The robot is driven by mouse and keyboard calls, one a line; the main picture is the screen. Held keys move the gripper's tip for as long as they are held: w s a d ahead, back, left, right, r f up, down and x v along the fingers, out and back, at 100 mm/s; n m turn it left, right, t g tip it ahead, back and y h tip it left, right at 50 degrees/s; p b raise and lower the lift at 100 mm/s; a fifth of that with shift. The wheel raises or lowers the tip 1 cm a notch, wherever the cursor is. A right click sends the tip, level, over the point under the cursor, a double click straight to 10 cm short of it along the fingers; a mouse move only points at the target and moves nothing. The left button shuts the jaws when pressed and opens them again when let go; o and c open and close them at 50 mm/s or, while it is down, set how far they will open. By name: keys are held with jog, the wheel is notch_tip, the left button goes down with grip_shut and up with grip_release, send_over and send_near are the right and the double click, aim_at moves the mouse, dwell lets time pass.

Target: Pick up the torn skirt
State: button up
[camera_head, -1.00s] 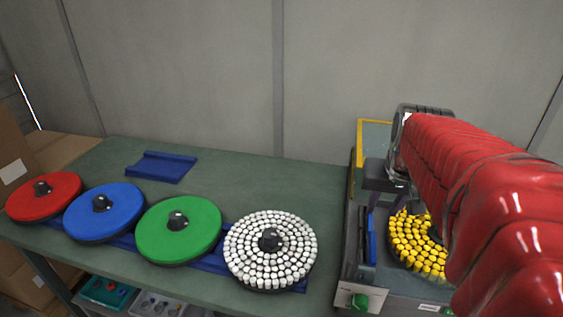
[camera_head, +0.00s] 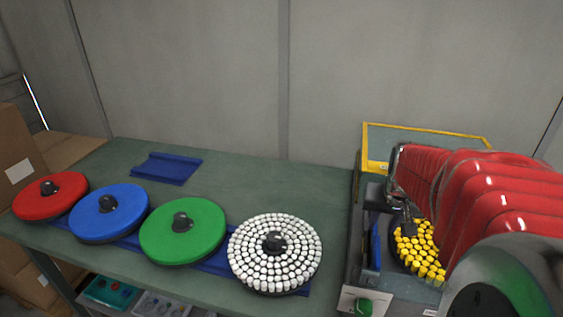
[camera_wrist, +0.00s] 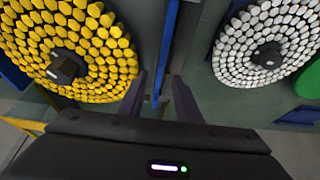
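No tear is clear on any disc, and I cannot tell which thing is the torn skirt. A round disc covered in yellow pegs (camera_head: 418,255) sits in the grey machine at the right, partly hidden by my red-sleeved arm. It also shows at the upper left of the wrist view (camera_wrist: 95,55), with a dark hub. A disc covered in white pegs (camera_head: 274,265) lies on the bench. It shows at the upper right of the wrist view (camera_wrist: 250,60). My gripper (camera_wrist: 159,88) is open and empty, its two fingers apart, pointing between the yellow and white discs.
Red (camera_head: 30,206), blue (camera_head: 90,220) and green (camera_head: 165,238) discs with dark knobs stand in a row left of the white one. An empty blue holder (camera_head: 168,167) lies behind them. A yellow-edged clear guard (camera_head: 420,128) stands behind the machine.

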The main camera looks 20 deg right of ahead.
aim_at(378, 232)
jog(key=shift+w+d+f, duration=0.1)
jog(key=shift+w+f, duration=0.05)
jog(key=shift+f, duration=0.4)
jog(key=shift+f, duration=0.1)
jog(key=shift+x, duration=2.5)
grip_shut()
